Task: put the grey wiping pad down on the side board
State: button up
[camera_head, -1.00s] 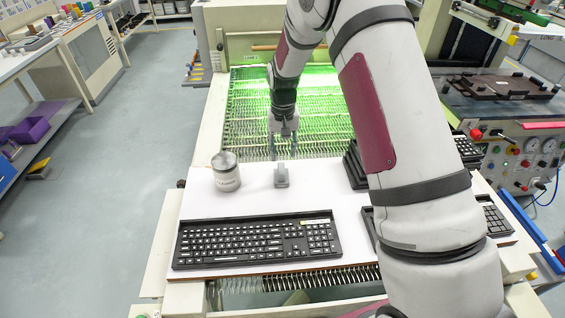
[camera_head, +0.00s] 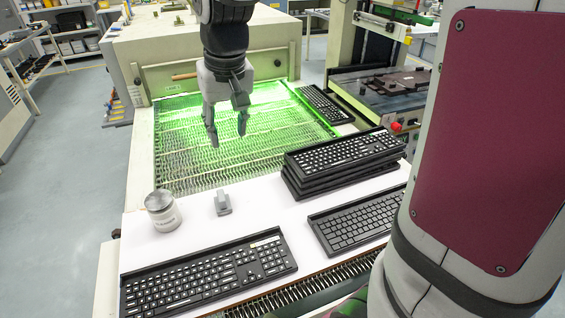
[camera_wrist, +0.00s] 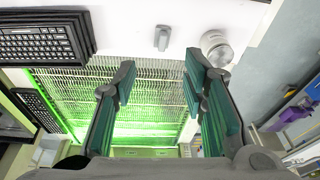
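The grey wiping pad (camera_head: 222,203), a small block with a raised grip, rests on the white side board (camera_head: 262,213), just right of a lidded jar. It also shows in the wrist view (camera_wrist: 162,38), on the white board at the top. My gripper (camera_head: 227,142) hangs above the green-lit mesh belt, beyond the pad and apart from it. In the wrist view my gripper (camera_wrist: 160,80) has its green-padded fingers spread wide, with nothing between them. The pad stands free on the board, touching neither the gripper nor the jar.
The jar (camera_head: 163,212) stands left of the pad. A keyboard (camera_head: 210,274) lies at the board's front, another (camera_head: 355,222) at the right. A keyboard stack (camera_head: 340,160) stands behind that one. White board around the pad is bare.

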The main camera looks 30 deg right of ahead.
jog(key=s+r+n+t, duration=0.1)
jog(key=s+r, duration=0.3)
jog(key=s, duration=1.6)
jog(key=shift+s+r+t, duration=0.15)
jog(key=shift+t, duration=0.75)
